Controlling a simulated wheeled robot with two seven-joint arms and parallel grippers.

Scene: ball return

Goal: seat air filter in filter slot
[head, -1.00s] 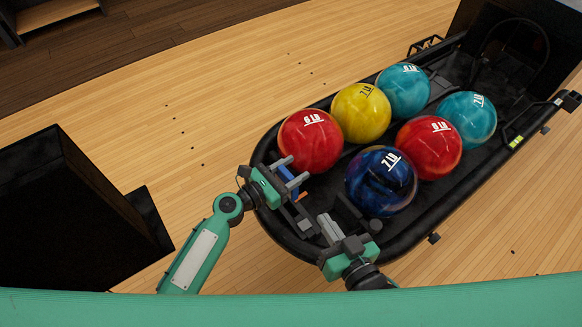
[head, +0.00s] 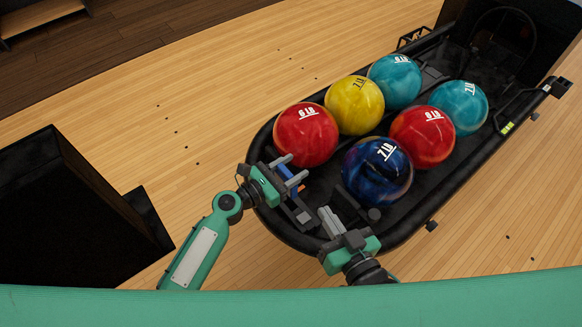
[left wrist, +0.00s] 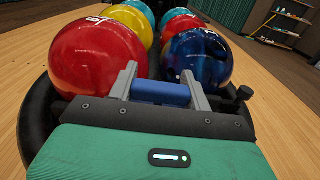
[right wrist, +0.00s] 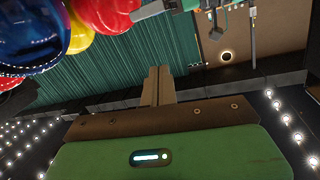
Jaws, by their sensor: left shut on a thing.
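A blue block, which I take to be the air filter (left wrist: 160,92), is between the two grey fingers of my left gripper (left wrist: 164,88) in the left wrist view. In the head view my left gripper (head: 294,173) is at the near left end of the black ball return, close to a red ball. Only a bit of blue shows there between the fingers. My right gripper (head: 327,219) is lower and to the right, over the near end of the return. Its fingers are together and empty in the right wrist view (right wrist: 158,86). I cannot clearly make out the filter slot.
The black ball return (head: 300,243) holds several balls: a red ball (head: 306,135) and a dark blue ball (head: 378,172) are nearest the grippers. A dark slab (head: 296,211) lies below my left fingers. A black box (head: 75,215) stands at left. Wooden floor lies around.

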